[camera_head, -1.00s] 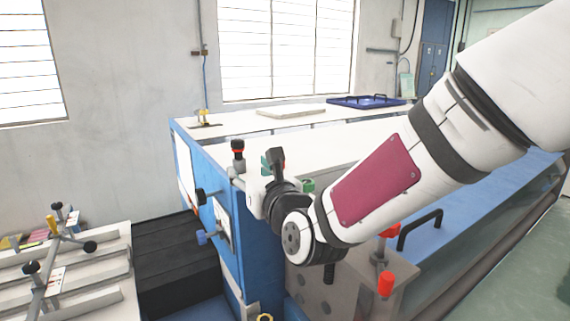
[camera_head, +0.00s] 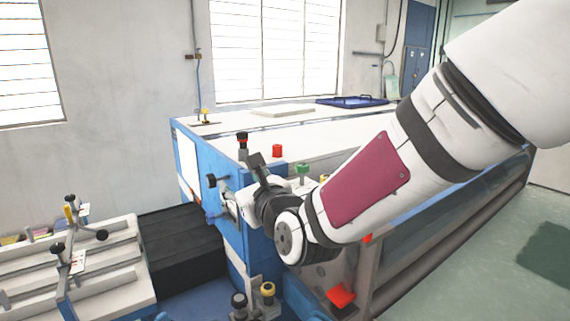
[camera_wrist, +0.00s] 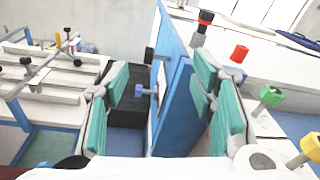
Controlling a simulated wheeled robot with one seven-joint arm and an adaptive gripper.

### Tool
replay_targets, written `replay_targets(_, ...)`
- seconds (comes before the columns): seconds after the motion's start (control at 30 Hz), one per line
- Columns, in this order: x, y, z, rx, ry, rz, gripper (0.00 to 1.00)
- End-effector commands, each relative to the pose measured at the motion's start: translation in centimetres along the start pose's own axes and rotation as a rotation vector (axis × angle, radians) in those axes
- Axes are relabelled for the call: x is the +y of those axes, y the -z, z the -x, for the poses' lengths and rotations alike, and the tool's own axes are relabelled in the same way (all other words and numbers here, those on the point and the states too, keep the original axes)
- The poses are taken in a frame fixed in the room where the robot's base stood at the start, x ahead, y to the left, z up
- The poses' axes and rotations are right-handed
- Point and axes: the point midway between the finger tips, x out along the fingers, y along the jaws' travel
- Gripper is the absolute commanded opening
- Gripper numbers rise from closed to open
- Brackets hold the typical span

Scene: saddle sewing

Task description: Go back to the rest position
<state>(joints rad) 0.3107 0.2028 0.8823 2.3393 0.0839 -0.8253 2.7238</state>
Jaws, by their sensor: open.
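My gripper (camera_wrist: 160,105) shows in the wrist view with its two green-padded fingers spread wide apart. Nothing is held between them. Beyond the fingers stands the blue side panel of the machine (camera_wrist: 175,90), with a blue knob (camera_wrist: 140,90) seen in the gap. In the head view my arm reaches in from the upper right, and its wrist is in front of the machine's near corner (camera_head: 228,165). The fingers are mostly hidden there behind the wrist.
A white slatted fixture with clamps (camera_head: 100,265) stands at lower left, beside a black bellows cover (camera_head: 185,250). Red (camera_head: 277,151) and green (camera_head: 303,169) knobs stand on the machine top. A blue tray (camera_head: 352,101) lies at the back. Floor at far right is clear.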

Motion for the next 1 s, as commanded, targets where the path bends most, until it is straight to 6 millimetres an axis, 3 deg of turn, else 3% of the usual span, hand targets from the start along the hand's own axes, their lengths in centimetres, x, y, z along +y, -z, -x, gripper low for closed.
replay_targets(0.27, -1.1, 1.7, 1.6, 0.126, -0.016, 0.339, 0.51)
replay_targets(0.47, -3.0, 3.3, 4.3, 0.276, -0.064, 0.725, 0.51)
replay_targets(0.77, -7.7, 5.5, 13.2, 0.573, -0.304, 1.44, 0.51)
replay_targets(1.0, -10.1, 6.5, 22.5, 0.701, -0.654, 1.867, 0.51)
